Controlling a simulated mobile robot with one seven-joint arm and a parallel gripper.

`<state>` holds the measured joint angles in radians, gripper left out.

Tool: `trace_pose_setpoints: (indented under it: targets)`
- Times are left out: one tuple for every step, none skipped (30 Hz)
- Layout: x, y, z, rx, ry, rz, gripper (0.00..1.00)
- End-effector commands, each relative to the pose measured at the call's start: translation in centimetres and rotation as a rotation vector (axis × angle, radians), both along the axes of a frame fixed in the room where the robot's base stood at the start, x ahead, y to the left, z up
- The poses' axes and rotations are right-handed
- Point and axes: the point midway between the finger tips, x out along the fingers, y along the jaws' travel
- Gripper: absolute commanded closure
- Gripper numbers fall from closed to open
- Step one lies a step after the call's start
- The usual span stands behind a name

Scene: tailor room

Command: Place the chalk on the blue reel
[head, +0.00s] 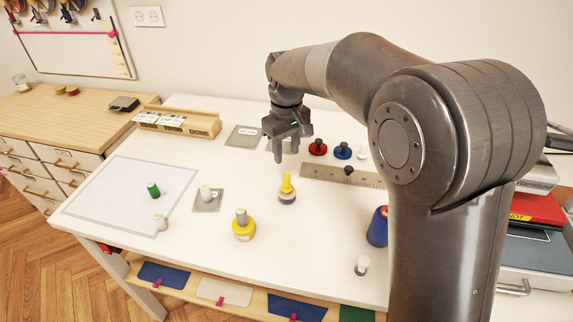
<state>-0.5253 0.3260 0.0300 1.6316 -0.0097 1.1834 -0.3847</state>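My gripper (286,153) points down above the back middle of the white table. Its two fingers show a gap with nothing visible between them. A dark blue reel (377,228) stands upright at the right; my arm partly hides it. I cannot tell for sure which piece is the chalk. Small pale upright pieces include one on a grey square (205,192), one at the front left (160,222), and one at the front right (361,265). A yellow reel (243,231) has a greyish piece on top. A yellow piece (287,186) with a dark base stands in front of my gripper.
A metal ruler (325,174) lies behind the reels, with a black knob on it. Red (318,147), blue (343,150) and white knobs stand behind it. A green cylinder (153,190) stands on a pale mat (110,205). A wooden tray (185,121) is at the back left.

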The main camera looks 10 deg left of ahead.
Motion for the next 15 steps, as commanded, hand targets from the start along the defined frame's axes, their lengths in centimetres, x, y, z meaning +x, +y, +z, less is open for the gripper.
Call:
trace_pose_setpoints:
  targets:
    - [0.1,0.0,0.8,0.001,-0.002,0.0,0.6]
    - [0.0,0.0,1.1,0.0,-0.001,0.0,0.6]
    - [0.1,0.0,1.6,0.001,-0.002,0.0,0.6]
    - [0.1,0.0,1.8,0.0,-0.001,0.0,0.6]
    - [0.0,0.0,2.0,0.001,-0.001,0.0,0.6]
    - [0.0,0.0,2.2,-0.001,0.001,0.0,0.6]
    - [0.0,0.0,2.3,-0.001,0.001,0.0,0.6]
    - [0.0,0.0,2.4,-0.001,0.001,0.0,0.6]
    - [0.0,0.0,2.5,-0.001,0.001,0.0,0.6]
    - [0.0,0.0,2.5,-0.001,0.001,0.0,0.6]
    - [0.0,0.0,2.5,-0.001,0.001,0.0,0.6]
    - [0.0,0.0,2.5,-0.001,0.001,-0.001,0.6]
    - [0.0,-0.1,2.6,-0.001,-0.001,-0.002,0.6]
    - [-0.1,-0.3,2.7,0.001,-0.002,-0.006,0.6]
    - [-0.2,-0.7,3.0,0.003,-0.007,-0.014,0.6]
